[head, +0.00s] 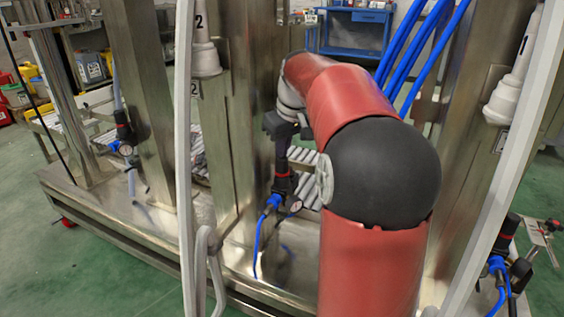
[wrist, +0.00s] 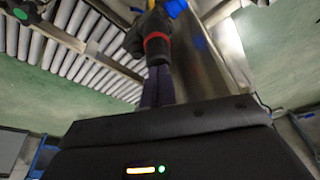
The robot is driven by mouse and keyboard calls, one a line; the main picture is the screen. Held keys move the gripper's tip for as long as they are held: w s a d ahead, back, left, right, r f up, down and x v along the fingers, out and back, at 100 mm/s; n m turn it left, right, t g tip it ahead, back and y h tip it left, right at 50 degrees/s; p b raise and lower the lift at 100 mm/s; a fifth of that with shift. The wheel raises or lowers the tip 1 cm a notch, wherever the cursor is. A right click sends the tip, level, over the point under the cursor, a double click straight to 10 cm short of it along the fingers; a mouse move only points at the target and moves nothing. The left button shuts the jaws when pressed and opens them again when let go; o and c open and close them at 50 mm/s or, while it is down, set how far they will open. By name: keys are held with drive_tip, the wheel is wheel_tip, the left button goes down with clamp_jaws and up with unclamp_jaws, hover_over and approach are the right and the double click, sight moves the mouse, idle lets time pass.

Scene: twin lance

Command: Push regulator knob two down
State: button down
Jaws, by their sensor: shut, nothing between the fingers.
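The middle regulator (head: 283,183) is black with a red ring, a round gauge and blue hoses below, mounted beside a steel post. I take it as regulator two. It also shows in the wrist view (wrist: 157,42), with its red ring facing my fingers. My gripper (head: 282,160) points down from above, in line with the regulator's knob end. In the wrist view my gripper (wrist: 158,68) has its two dark fingers together and empty, with tips at or very near the knob. I cannot tell whether they touch. My red arm hides part of the area to the right.
Another regulator (head: 123,130) stands to the left and one more (head: 505,240) at the lower right. Steel posts (head: 150,100) rise from a metal base (head: 130,225). Blue hoses (head: 420,45) hang at the upper right. A roller conveyor (wrist: 85,40) lies behind.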

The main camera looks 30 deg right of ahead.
drive_tip(key=shift+f, duration=0.1)
wheel_tip(320, 180, up, 6)
drive_tip(key=p, duration=0.6)
drive_tip(key=shift+a, duration=0.1)
idle(0.5)
drive_tip(key=s+a+f, duration=0.1)
drive_tip(key=s+a, duration=0.4)
drive_tip(key=s, duration=0.3)
drive_tip(key=s+a+f+m+t+p, duration=0.1)
drive_tip(key=s+a+f, duration=0.1)
drive_tip(key=s+a, duration=0.3)
drive_tip(key=s+a+f+t+p, duration=0.1)
drive_tip(key=s+a, duration=0.4)
drive_tip(key=s, duration=0.8)
drive_tip(key=shift+s+a+f+m, duration=0.15)
drive_tip(key=shift+a+f+m, duration=0.15)
drive_tip(key=shift+f, duration=0.25)
